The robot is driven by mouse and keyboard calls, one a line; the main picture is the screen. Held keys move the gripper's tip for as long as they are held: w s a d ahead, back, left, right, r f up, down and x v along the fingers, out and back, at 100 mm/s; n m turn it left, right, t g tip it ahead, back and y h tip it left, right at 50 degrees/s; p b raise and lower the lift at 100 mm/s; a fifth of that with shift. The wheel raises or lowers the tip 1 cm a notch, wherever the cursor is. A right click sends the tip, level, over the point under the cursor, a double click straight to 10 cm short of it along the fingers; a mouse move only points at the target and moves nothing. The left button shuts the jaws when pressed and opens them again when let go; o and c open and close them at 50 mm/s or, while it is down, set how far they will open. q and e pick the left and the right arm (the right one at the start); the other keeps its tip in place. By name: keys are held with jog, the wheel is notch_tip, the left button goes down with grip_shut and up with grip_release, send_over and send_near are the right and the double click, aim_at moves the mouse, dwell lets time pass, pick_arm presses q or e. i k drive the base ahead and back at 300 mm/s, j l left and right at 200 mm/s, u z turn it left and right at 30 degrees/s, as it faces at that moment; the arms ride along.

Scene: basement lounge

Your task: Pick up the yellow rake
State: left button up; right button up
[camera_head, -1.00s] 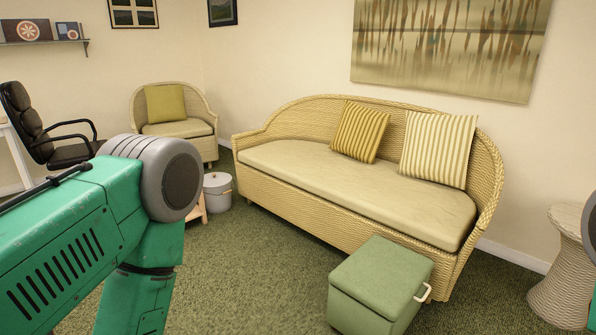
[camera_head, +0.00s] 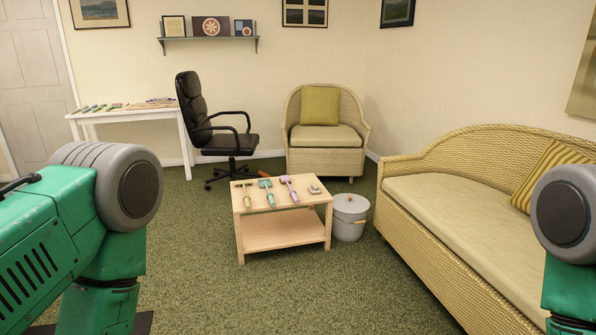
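A low light-wood table (camera_head: 285,232) stands in the middle of the view with a few small tools on top. The leftmost is a yellowish tool (camera_head: 247,194), which looks like the yellow rake, though it is too small to be sure. A teal tool (camera_head: 267,190) and a purple tool (camera_head: 289,188) lie to its right. Parts of both my green arms show at the left and right edges. Neither of my grippers is in view.
A grey lidded bin (camera_head: 349,218) stands just right of the low table, and a wicker sofa (camera_head: 450,215) fills the right. Behind are an office chair (camera_head: 228,143), a wicker armchair (camera_head: 326,140) and a white desk (camera_head: 92,122) with small items. The carpet (camera_head: 270,295) in front is clear.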

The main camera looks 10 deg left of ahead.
aim_at(247, 199)
jog(key=i+j+u, duration=0.35)
jog(key=i, duration=0.5)
jog(key=i+u, duration=0.4)
jog(key=i, duration=0.4)
jog(key=i+l, duration=0.1)
jog(key=i, duration=0.6)
jog(key=i+l+u, duration=0.1)
jog(key=i, duration=0.55)
jog(key=i+l+u, duration=0.45)
jog(key=i+l, duration=0.25)
jog(key=i, duration=0.1)
